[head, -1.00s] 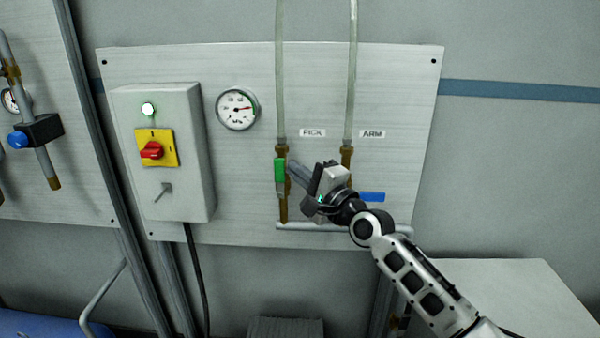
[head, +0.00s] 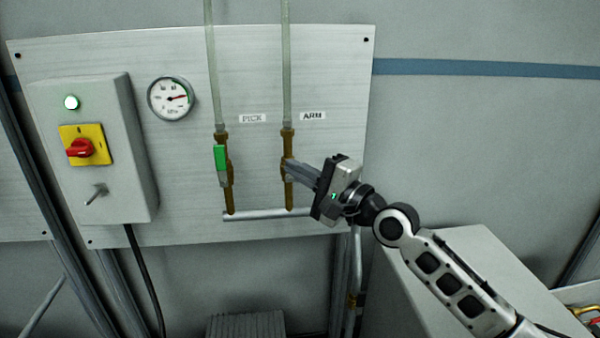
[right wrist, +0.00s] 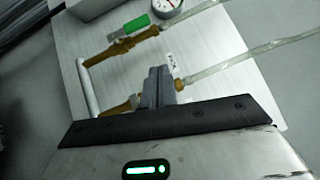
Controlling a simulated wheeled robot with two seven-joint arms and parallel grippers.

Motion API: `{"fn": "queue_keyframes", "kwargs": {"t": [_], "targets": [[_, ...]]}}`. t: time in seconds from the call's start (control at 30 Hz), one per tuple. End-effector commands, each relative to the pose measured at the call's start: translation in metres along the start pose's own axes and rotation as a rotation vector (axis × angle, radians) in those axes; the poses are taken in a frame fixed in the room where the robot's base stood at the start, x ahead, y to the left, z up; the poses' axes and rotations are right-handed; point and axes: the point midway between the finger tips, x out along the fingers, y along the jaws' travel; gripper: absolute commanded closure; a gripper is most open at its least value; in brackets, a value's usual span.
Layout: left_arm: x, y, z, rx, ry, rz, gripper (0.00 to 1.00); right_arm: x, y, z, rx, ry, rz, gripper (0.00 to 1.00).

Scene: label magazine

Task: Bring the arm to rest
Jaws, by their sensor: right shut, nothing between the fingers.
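My right gripper (head: 288,168) is shut and empty, its fingers pointing left in front of the brass ARM valve (head: 288,141). I cannot tell whether the fingertips touch that valve. In the right wrist view the shut fingers (right wrist: 158,74) lie across the pipework of the panel. No handle of the ARM valve shows; the gripper may hide it. The PICK valve's green handle (head: 220,158) stands upright along its pipe, left of the gripper. My left gripper is not in view.
A grey panel (head: 190,50) carries the valves, a gauge (head: 171,99), clear hoses and a control box (head: 98,150) with a red switch (head: 80,148) and a lit lamp (head: 71,102). A grey cabinet (head: 490,255) stands at the lower right, behind my arm.

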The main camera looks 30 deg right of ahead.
Motion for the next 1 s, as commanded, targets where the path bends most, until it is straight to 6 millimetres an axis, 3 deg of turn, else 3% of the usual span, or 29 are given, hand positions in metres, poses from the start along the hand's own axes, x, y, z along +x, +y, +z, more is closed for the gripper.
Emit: {"fn": "queue_keyframes", "kwargs": {"t": [0.53, 0.63, 0.73, 0.83, 1.0], "targets": [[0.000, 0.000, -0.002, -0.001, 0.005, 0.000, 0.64, -0.002, 0.000, 0.000, 0.000, 0.000, 0.001, 1.00], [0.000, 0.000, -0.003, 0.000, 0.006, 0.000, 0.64, -0.004, 0.013, 0.003, -0.030, 0.004, 0.022, 1.00], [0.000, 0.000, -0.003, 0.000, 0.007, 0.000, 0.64, -0.014, 0.051, 0.010, -0.144, 0.015, 0.088, 1.00], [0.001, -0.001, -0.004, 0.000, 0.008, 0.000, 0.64, -0.036, 0.112, 0.027, -0.353, 0.014, 0.202, 1.00], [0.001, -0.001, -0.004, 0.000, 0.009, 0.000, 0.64, -0.098, 0.218, 0.071, -0.804, -0.065, 0.439, 1.00]]}}
